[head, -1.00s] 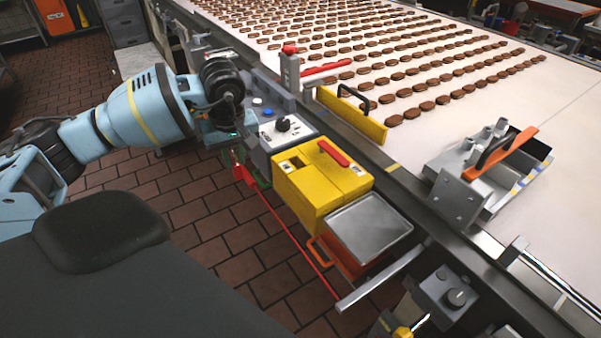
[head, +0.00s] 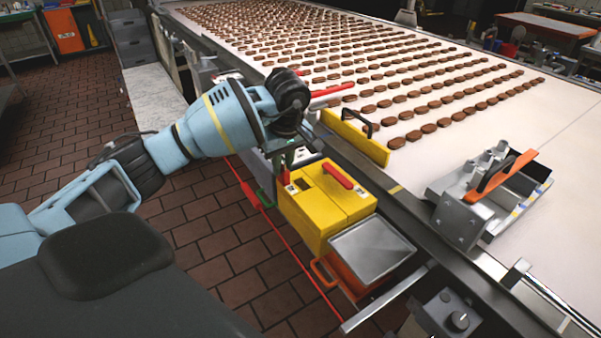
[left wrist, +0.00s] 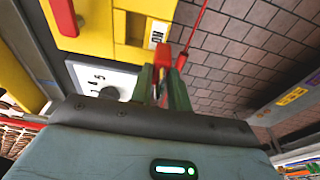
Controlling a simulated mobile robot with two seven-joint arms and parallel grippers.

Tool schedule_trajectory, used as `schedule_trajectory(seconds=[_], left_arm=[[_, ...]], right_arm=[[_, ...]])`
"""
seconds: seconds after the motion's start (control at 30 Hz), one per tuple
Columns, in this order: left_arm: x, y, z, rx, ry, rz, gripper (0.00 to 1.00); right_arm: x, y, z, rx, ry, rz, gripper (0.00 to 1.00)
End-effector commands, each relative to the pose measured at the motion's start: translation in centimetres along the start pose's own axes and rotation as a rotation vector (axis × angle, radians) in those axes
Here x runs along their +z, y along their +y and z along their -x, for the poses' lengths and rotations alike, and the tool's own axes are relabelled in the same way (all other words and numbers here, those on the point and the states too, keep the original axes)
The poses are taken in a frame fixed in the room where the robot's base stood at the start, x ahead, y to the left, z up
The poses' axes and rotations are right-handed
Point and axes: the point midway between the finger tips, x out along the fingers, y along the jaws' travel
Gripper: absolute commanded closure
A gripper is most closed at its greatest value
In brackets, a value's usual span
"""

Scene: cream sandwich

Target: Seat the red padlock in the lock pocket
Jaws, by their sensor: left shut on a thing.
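My left gripper (head: 290,166) points down at the near left corner of the yellow box (head: 312,226). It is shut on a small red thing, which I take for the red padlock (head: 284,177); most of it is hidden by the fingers. In the left wrist view the red padlock (left wrist: 163,55) shows between the green fingertips (left wrist: 162,82), beside the box edge. A square recess (left wrist: 134,28) in the box top, perhaps the lock pocket, lies close to the fingertips. I cannot tell whether the padlock touches the box. My right gripper is out of view.
A red handle (head: 337,175) lies on the box top. A metal tray (head: 372,249) sits right of the box. A red cord (head: 290,250) runs over the brick floor. A control panel with a black knob (left wrist: 109,93) is behind the gripper. The conveyor (head: 400,170) lies beyond.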

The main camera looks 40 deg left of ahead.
Motion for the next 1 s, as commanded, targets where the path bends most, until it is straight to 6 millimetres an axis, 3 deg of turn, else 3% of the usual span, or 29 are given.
schedule_trajectory(seconds=[0.1, 0.23, 0.6, 0.8, 1.0], left_arm=[[0.9, 2.0, 0.1, 0.003, -0.001, -0.001, 1.0], [1.4, 3.1, 0.0, 0.001, 0.0, 0.0, 1.0], [2.0, 4.4, -0.1, 0.001, -0.001, -0.001, 1.0], [2.4, 4.1, -3.0, -0.001, 0.0, 0.0, 1.0], [2.4, 4.2, -3.5, 0.002, 0.001, 0.0, 1.0]], right_arm=[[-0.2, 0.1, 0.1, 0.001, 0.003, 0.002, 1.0], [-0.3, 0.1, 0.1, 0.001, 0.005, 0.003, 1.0], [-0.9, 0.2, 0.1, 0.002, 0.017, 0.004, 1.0], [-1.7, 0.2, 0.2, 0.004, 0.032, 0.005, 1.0], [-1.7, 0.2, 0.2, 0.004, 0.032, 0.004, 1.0]])
